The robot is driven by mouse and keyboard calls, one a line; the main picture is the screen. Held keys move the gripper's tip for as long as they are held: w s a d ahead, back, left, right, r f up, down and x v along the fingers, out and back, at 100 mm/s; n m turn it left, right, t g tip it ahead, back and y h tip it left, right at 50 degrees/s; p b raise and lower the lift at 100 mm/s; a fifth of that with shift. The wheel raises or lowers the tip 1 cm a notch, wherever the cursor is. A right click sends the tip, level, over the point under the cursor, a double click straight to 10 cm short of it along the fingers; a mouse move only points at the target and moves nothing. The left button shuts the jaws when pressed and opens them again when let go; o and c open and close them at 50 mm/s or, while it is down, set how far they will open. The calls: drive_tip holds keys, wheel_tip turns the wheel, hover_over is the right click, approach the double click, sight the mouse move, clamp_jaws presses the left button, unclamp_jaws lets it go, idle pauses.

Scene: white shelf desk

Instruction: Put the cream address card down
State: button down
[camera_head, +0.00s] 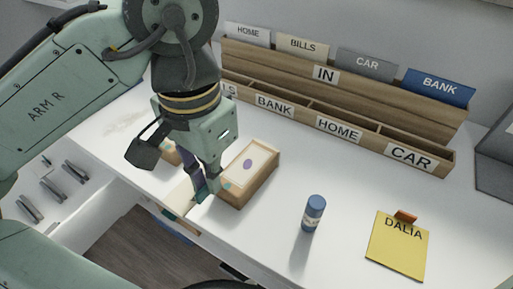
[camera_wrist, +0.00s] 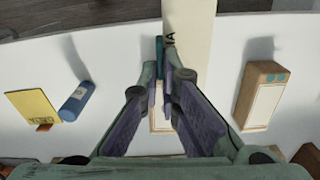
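The cream address card (camera_head: 180,197) is between the fingertips of my gripper (camera_head: 206,192). In the wrist view the card (camera_wrist: 192,30) is a long pale strip running from the fingertips to the top edge, with a bit of dark lettering at its left edge. The fingers (camera_wrist: 165,78) come together at its near end, and I read them as shut on it.
A second wooden box (camera_wrist: 262,95) is partly behind my gripper in the head view. A blue glue-like tube (camera_head: 313,213) and a yellow DALIA note (camera_head: 398,245) are to the right. A wooden sorter (camera_head: 340,105) with labelled slots stands behind. The white desk (camera_head: 270,225) between is clear.

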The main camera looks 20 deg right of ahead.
drive_tip(key=p, duration=0.1)
hover_over(262, 165)
drive_tip(key=shift+f, duration=0.55)
wheel_tip(262, 165, down, 4)
drive_tip(key=shift+r+p, duration=0.25)
drive_tip(key=shift+p, duration=0.05)
drive_tip(key=c, duration=2.3)
unclamp_jaws()
drive_tip(key=shift+f, duration=0.15)
drive_tip(key=o, duration=0.5)
wheel_tip(262, 165, up, 12)
drive_tip(key=shift+r, duration=0.2)
